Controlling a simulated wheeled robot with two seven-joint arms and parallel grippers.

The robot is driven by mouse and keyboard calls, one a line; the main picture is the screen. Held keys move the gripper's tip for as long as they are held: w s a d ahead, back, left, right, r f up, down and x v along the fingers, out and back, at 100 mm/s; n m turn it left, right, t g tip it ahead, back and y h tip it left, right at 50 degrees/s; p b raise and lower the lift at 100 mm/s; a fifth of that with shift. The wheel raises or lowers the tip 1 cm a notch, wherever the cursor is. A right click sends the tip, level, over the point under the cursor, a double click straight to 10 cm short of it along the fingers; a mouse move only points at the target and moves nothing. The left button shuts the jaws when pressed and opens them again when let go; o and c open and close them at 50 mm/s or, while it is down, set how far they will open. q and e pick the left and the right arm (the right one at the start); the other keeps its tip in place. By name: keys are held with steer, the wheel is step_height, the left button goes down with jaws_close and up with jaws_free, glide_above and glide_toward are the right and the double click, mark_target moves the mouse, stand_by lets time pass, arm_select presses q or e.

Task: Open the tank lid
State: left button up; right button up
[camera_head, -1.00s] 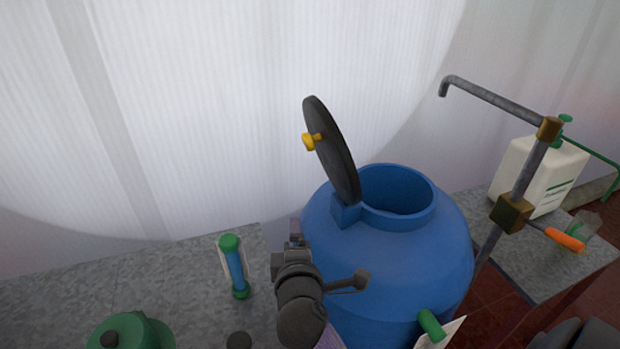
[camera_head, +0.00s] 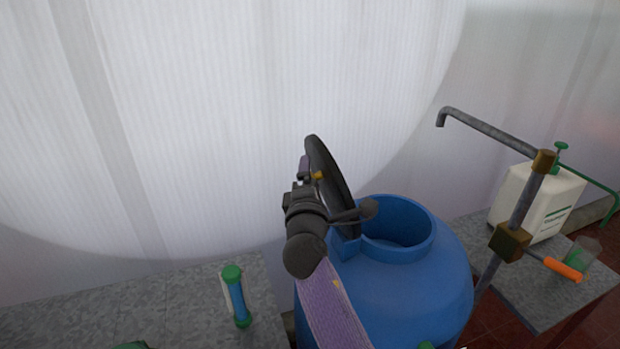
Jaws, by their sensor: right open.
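The blue tank (camera_head: 410,292) stands right of the middle, its round mouth (camera_head: 398,228) uncovered. Its black disc lid (camera_head: 334,183) stands up steeply on a hinge block (camera_head: 344,247) at the mouth's left side. My right forearm crosses in front of the tank's left side. My left gripper is not in view.
A grey pipe (camera_head: 490,132) with an orange-handled tap (camera_head: 562,269) rises right of the tank. A white canister (camera_head: 541,204) and a clear cup (camera_head: 583,255) stand on the right bench. A pale wall is behind.

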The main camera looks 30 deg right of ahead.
mark_target(328, 178)
steer(key=shift+c, duration=0.2)
jaws_close()
steer(key=shift+d+r+p, duration=0.15)
steer(key=shift+r+p, duration=0.05)
steer(key=shift+p, duration=0.25)
steer(key=d+p, duration=0.1)
steer(key=d+r+m+p, duration=0.1)
steer(key=d+m+g+p, duration=0.1)
steer(key=shift+s+r+p, duration=0.2)
steer(key=shift+s+p, duration=0.1)
steer(key=shift+s, duration=0.1)
steer(key=shift+d+f, duration=0.1)
steer(key=shift+f, duration=0.1)
steer(key=shift+o, duration=0.2)
jaws_free()
steer(key=b+v, duration=0.1)
steer(key=v, duration=0.9)
